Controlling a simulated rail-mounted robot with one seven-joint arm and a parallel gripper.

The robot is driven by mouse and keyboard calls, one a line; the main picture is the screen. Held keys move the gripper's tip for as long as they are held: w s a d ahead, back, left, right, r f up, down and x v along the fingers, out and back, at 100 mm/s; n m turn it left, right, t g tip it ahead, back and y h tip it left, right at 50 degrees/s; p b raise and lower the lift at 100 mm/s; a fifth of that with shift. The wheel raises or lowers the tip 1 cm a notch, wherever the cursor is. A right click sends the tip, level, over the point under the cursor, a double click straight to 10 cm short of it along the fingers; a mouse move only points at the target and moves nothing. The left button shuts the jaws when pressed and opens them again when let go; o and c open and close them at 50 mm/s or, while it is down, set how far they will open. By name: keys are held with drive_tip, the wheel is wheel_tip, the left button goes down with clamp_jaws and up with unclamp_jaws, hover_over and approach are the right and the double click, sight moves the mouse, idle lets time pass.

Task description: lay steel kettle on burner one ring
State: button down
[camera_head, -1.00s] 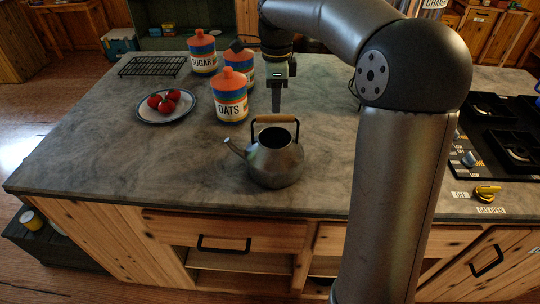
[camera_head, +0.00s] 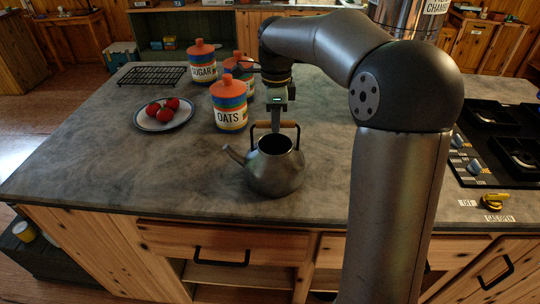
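The steel kettle (camera_head: 272,172) stands upright on the grey stone counter, its spout to the left and its wooden-gripped handle (camera_head: 276,125) raised. My gripper (camera_head: 276,126) points down at the handle, its fingers reaching the handle's height. From this side I cannot tell whether the fingers are open or closed around the handle. The black stove (camera_head: 490,165) is at the right edge of the counter, with burners partly in view. My arm hides part of the counter between kettle and stove. Which burner is burner one is not readable.
An oats canister (camera_head: 229,105) and two more canisters stand left of my gripper. A plate (camera_head: 141,124) with red fruit and a black wire rack (camera_head: 152,76) lie farther left. A yellow knob (camera_head: 495,202) is at the stove's front.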

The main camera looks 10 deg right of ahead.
drive_tip(key=shift+r+p, duration=0.8)
drive_tip(key=shift+r, duration=0.15)
drive_tip(key=shift+r+p, duration=1.45)
drive_tip(key=shift+r, duration=0.25)
